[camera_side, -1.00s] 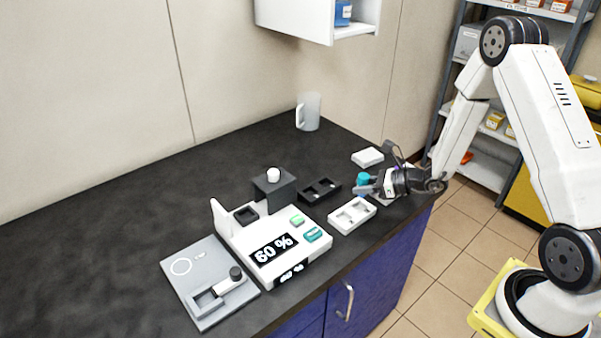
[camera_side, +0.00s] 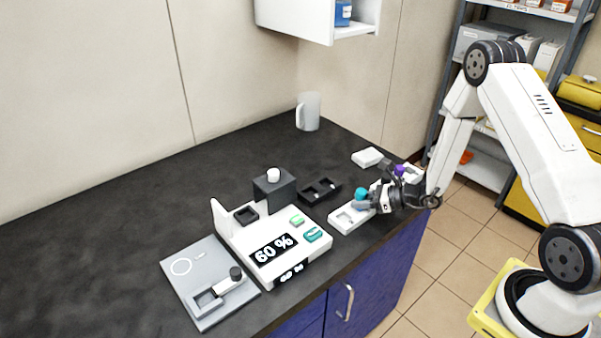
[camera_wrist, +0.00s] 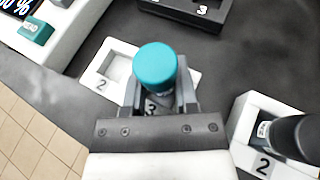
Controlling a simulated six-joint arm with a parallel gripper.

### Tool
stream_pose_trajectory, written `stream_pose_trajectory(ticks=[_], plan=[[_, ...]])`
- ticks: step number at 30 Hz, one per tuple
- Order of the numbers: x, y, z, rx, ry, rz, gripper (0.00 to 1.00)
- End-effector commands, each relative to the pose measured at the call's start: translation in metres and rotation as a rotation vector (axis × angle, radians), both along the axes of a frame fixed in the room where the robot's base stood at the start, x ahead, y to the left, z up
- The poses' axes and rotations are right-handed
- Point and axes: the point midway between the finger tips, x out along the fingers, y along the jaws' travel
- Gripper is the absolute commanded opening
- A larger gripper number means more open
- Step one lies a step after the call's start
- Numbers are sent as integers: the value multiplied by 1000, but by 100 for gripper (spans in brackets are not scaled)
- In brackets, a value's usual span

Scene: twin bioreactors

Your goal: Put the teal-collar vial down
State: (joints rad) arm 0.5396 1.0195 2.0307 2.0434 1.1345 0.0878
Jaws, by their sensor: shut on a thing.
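The teal-collar vial shows as a teal cap (camera_wrist: 156,69) in the wrist view and as a small teal top (camera_side: 361,193) in the side view. My gripper (camera_wrist: 160,100) is shut on it, one jaw on each side, with the cap above the jaws. In the side view my gripper (camera_side: 364,204) is over the right part of a white two-well tray (camera_side: 342,226). In the wrist view the tray's well marked 2 (camera_wrist: 117,68) is empty. The vial hides most of the other well, so I cannot tell how deep it sits.
A white holder (camera_wrist: 242,112) with a dark-topped vial (camera_wrist: 296,135) stands close on the right in the wrist view. A black rack (camera_side: 319,191) is behind the tray. A white device showing 60 % (camera_side: 272,250) stands to its left. A mug (camera_side: 311,112) is farther back.

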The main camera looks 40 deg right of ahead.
Motion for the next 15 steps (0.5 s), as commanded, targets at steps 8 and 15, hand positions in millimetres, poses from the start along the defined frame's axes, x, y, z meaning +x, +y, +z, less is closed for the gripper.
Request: stream_pose_trajectory(ticks=[8,15], plan=[[0,0,0,0,0,0,0],[0,0,-3,0,0,0,72]])
